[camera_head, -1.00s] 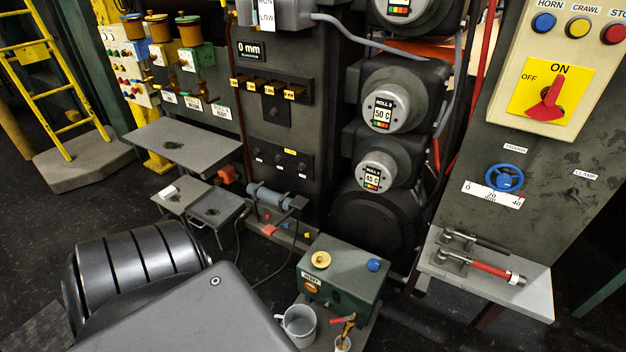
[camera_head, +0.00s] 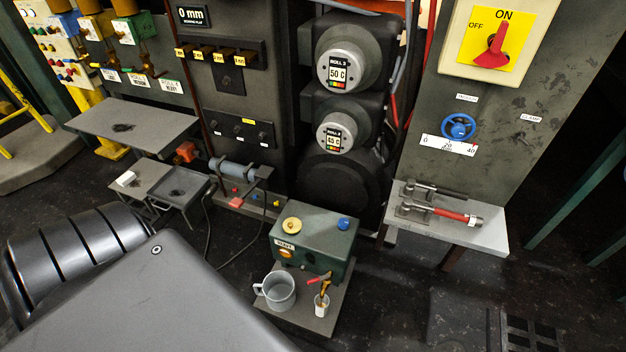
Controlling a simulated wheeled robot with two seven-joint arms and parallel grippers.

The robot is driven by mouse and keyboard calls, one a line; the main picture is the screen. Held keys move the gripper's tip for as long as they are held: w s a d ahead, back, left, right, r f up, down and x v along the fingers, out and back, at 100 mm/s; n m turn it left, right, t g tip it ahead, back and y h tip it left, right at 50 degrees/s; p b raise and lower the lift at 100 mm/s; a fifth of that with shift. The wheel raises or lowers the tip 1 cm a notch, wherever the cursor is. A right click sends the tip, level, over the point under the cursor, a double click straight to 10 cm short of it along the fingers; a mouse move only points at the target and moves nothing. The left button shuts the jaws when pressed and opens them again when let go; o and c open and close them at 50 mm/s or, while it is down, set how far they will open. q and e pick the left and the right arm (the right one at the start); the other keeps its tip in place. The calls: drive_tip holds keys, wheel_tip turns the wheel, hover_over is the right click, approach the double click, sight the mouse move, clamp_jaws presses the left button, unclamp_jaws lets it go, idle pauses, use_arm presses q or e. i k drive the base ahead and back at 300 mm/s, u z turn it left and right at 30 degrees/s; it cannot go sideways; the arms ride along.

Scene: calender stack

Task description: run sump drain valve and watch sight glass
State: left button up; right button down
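A green sump box (camera_head: 314,243) sits on a low grey plate near the floor, lower middle of the head view. It has a yellow cap (camera_head: 293,225) and a blue knob (camera_head: 343,223) on top, and a round amber part, perhaps the sight glass (camera_head: 286,253), on its front. A brass drain valve with a red handle (camera_head: 320,278) is at its front right, above a small white cup (camera_head: 322,305). A grey mug (camera_head: 278,291) stands to the left of the cup. Neither of my grippers shows in this view.
My own dark body parts fill the lower left. A grey shelf (camera_head: 480,233) with a red-handled tool (camera_head: 455,215) juts out at right. Grey tables (camera_head: 135,124) stand at left. A cable lies on the floor left of the box. Floor right of the plate is clear.

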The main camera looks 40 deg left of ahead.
sight(326, 276)
drive_tip(key=u, duration=0.95)
drive_tip(key=i, duration=0.1)
drive_tip(key=z, duration=0.25)
